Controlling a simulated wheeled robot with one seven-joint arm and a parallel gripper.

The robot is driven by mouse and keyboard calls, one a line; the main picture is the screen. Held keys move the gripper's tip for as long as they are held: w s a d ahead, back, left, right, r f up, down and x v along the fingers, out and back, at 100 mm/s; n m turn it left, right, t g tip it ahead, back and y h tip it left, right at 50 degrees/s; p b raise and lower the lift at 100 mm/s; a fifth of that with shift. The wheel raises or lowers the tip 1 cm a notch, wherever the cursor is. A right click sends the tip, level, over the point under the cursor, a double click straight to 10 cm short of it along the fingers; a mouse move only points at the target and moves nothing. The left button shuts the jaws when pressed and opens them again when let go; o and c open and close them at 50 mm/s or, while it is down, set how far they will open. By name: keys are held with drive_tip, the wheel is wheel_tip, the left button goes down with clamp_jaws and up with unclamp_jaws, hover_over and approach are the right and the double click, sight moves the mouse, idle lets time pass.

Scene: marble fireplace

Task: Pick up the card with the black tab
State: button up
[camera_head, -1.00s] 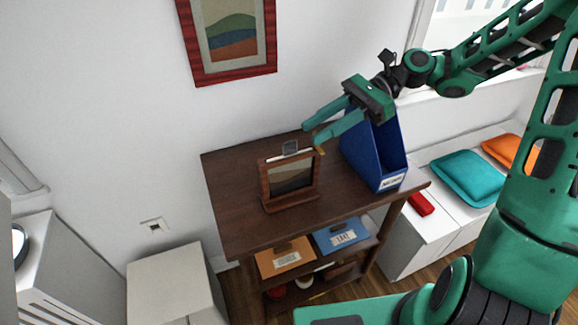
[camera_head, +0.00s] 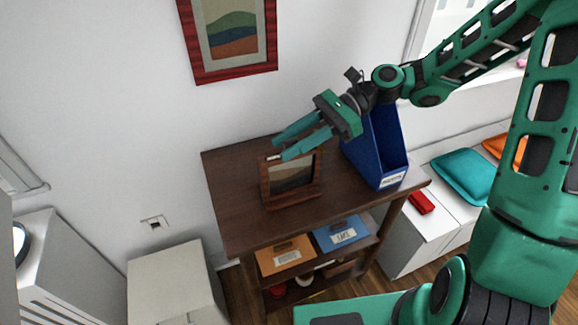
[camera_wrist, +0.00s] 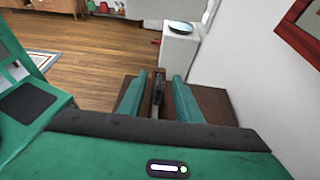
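My gripper (camera_head: 279,147) is over the top of a small brown picture frame (camera_head: 291,180) standing on the dark wooden table. The two green fingers are apart. In the wrist view, my gripper (camera_wrist: 160,95) has the frame's narrow top (camera_wrist: 158,88) lying between its fingers, with gaps at both sides. The card with the dark tab is mostly hidden behind the fingers. A short bit of pale edge (camera_head: 273,157), perhaps the card's, shows at the frame's top left. I cannot tell whether a finger touches it.
A blue file holder (camera_head: 375,155) stands on the table (camera_head: 235,205) to the right, close below my wrist. Orange (camera_head: 285,256) and blue (camera_head: 341,234) labelled boxes lie on the shelf below. The wall is close behind. The table's left part is clear.

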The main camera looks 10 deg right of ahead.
clamp_jaws()
drive_tip(key=shift+r, duration=0.15)
